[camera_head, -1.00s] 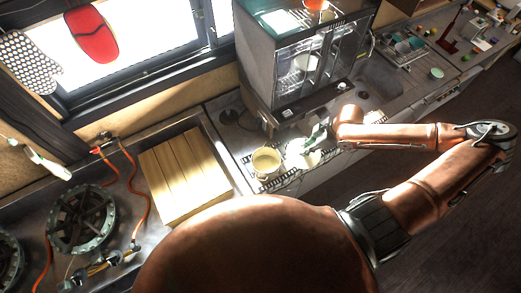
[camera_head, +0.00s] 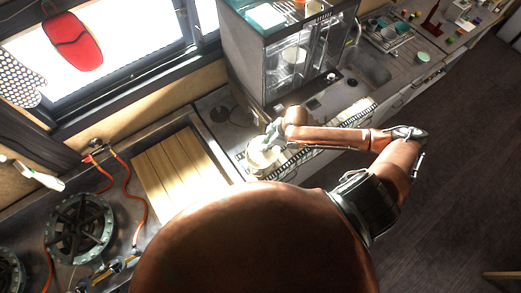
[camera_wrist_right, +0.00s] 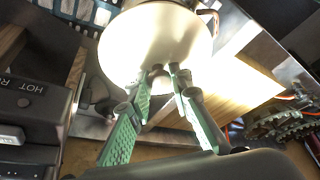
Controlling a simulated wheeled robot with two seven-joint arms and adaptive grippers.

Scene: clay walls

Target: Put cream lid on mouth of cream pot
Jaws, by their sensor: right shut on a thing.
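The cream lid (camera_wrist_right: 155,40) fills the top of the right wrist view as a pale round disc. My right gripper (camera_wrist_right: 165,80) has its green-padded fingers closed at the lid's small knob. In the head view the gripper (camera_head: 271,139) is at the far end of my right arm, at the back edge of the lid (camera_head: 264,156). The lid is over the spot of the cream pot, which it mostly hides. I cannot tell whether lid and pot touch. My left gripper is not in view.
A slatted wooden board (camera_head: 178,175) lies left of the pot. A glass-fronted cabinet (camera_head: 290,60) stands behind, with a sink (camera_head: 367,66) to its right. A burner (camera_head: 80,228) is at the lower left. A dark strip of counter (camera_head: 212,112) beside the cabinet is clear.

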